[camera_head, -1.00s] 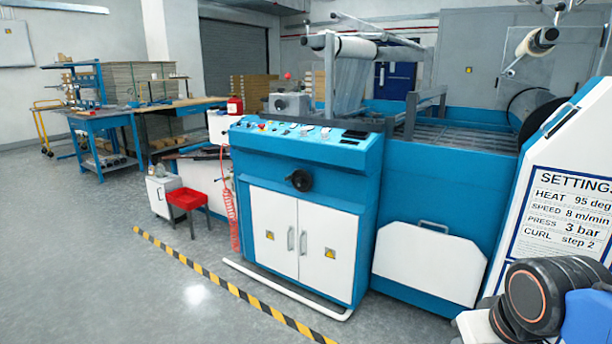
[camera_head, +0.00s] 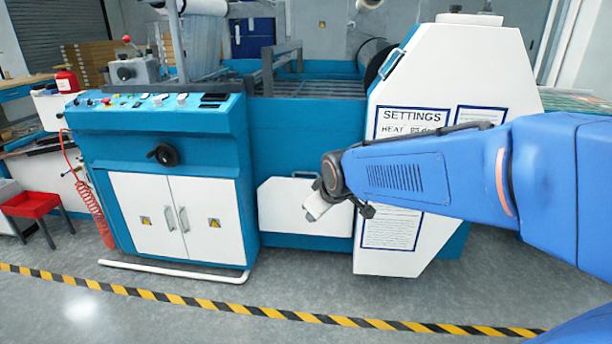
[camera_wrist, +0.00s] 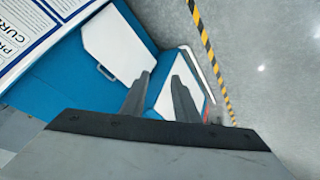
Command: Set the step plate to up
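No part in view is labelled as the step plate, so I cannot tell for certain which part it is. A white bar (camera_head: 175,271) runs low along the floor in front of the blue machine. A white panel with a handle (camera_head: 290,212) is on the machine's lower front, partly behind my arm; it also shows in the wrist view (camera_wrist: 118,45). My gripper (camera_wrist: 162,76) has its two dark fingers apart with nothing between them. It is in the air in front of the machine, and its fingers overlap the lower front in the wrist view.
The blue machine (camera_head: 160,118) has white cabinet doors (camera_head: 145,208) and a black knob (camera_head: 163,154). A white settings cover (camera_head: 385,245) stands at right, its sign partly hidden by my arm. A striped floor line (camera_head: 200,302) crosses clear floor. A red tray (camera_head: 32,204) is at left.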

